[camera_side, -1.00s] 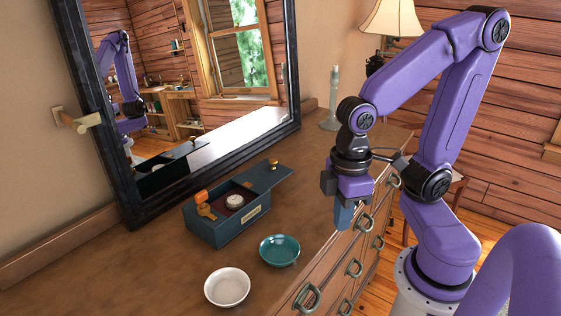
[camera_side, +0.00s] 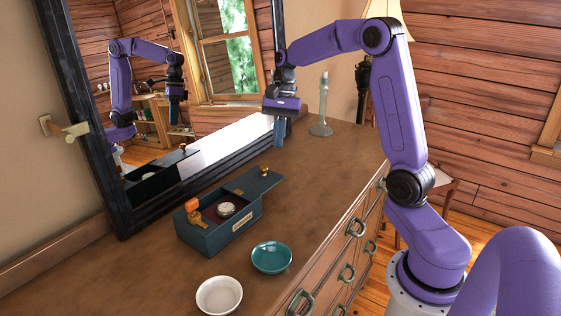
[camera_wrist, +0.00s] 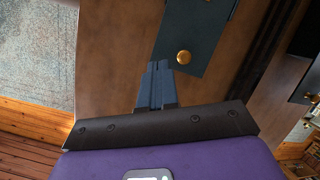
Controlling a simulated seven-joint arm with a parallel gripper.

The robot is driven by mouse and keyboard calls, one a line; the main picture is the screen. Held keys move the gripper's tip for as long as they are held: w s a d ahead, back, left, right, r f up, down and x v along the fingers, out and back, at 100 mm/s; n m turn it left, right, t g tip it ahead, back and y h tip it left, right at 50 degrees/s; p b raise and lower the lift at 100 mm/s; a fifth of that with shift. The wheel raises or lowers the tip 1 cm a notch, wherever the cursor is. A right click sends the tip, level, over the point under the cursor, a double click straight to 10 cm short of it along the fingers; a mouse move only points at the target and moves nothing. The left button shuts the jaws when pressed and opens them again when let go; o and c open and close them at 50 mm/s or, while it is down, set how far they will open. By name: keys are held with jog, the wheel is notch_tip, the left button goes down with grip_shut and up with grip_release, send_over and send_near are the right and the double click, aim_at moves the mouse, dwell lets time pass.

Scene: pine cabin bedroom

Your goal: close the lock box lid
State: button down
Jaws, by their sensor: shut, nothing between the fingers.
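The dark teal lock box (camera_side: 213,237) sits on the dresser, its top partly uncovered. Its flat lid (camera_side: 247,184) sticks out past the box's far right end, with a brass knob (camera_side: 264,171) near the lid's outer end. The lid (camera_wrist: 200,25) and knob (camera_wrist: 183,57) also show in the wrist view. My gripper (camera_side: 279,143) is shut and empty, pointing down beyond the lid's knob end. Its fingertips (camera_wrist: 158,66) appear apart from the knob; their height gap is unclear.
A teal bowl (camera_side: 272,257) and a white bowl (camera_side: 219,295) stand in front of the box. A large mirror (camera_side: 72,110) leans behind it, close to my gripper. A candlestick (camera_side: 322,120) stands at the far right. The dresser top (camera_side: 310,185) right of the lid is clear.

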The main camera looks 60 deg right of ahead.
aim_at(252, 189)
jog(key=w+d+m+t+y, duration=0.1)
jog(key=d+m, duration=0.5)
jog(key=d, duration=0.5)
jog(key=x, duration=1)
jog(key=shift+w+a, duration=0.1)
jog(key=shift+a, duration=1.2)
jog(key=shift+w+a, duration=0.1)
jog(key=shift+a, duration=0.75)
jog(key=a, duration=1.2)
jog(key=shift+w, duration=0.2)
jog(key=shift+d, duration=0.1)
